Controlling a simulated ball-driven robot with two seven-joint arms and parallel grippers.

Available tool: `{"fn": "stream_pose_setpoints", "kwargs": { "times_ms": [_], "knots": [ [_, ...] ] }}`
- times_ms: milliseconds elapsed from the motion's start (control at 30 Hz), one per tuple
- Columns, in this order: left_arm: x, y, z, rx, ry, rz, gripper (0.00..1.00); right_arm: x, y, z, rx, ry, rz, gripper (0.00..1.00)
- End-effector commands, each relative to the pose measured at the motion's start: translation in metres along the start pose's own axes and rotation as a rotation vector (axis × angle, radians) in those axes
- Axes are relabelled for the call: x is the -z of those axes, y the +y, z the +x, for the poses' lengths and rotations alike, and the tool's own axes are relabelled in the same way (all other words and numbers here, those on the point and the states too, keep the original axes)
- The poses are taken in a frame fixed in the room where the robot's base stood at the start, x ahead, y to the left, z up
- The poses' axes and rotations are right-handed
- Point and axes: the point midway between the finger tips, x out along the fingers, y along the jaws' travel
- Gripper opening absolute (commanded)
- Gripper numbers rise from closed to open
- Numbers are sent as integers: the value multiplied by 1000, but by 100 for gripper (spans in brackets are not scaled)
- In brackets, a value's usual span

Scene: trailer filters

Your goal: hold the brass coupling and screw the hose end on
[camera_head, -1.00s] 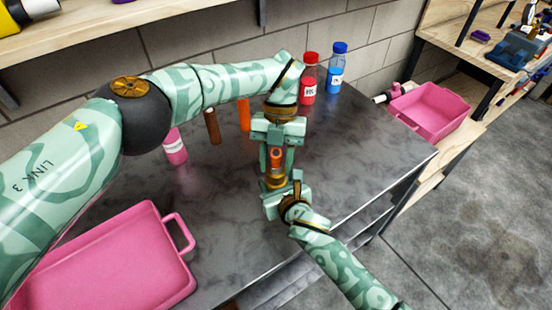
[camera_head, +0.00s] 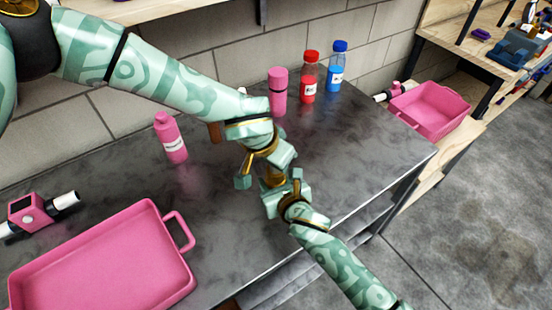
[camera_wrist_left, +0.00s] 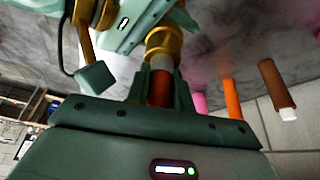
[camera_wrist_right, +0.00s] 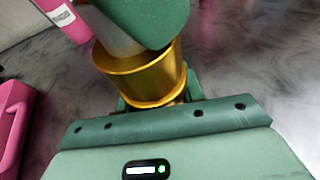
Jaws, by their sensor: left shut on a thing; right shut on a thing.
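The brass coupling (camera_head: 272,179) is a gold ring-shaped piece above the dark worktop. My right gripper (camera_head: 282,191) is shut on it from the lower right, and it shows large in the right wrist view (camera_wrist_right: 148,78). My left gripper (camera_head: 262,169) is shut on the orange-red hose end (camera_wrist_left: 160,88), just above the coupling. In the left wrist view, the hose end's grey collar (camera_wrist_left: 162,63) lines up with the coupling (camera_wrist_left: 164,42) and appears to meet it. I cannot tell how far it is threaded. In the head view my left gripper hides the hose end.
A pink tray (camera_head: 189,283) lies at front left beside a pink device (camera_head: 28,210). Pink bottles (camera_head: 170,140), a red-capped bottle (camera_head: 309,80) and a blue-capped bottle (camera_head: 337,68) stand at the back. Orange and brown handles (camera_wrist_left: 232,98) are nearby. The worktop's right side is clear.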

Motion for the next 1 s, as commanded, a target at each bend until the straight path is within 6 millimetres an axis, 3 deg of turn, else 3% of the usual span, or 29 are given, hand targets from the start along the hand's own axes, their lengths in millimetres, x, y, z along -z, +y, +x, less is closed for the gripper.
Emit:
{"fn": "stream_pose_setpoints", "kwargs": {
  "times_ms": [200, 467, 500, 567, 867, 1000],
  "knots": [
    [0, -1, 1, -60, 4, 150, 0, 0, -2, 0, 4, 1, -5, 0],
    [0, -1, 1, -61, 4, 155, 0, 0, -2, 0, 3, 1, -3, 0],
    [0, -1, 1, -60, 4, 154, 31, 0, -2, 0, 3, 1, -3, 0],
    [0, -1, 1, -61, 4, 154, 44, 0, -2, 0, 3, 1, -3, 0],
    [1, 0, 0, -62, 4, 153, 44, 0, -1, 0, 2, 1, -3, 0],
    [5, 0, -10, -61, 5, 152, 44, 0, -1, 0, 2, 1, -3, 0]
  ]
}}
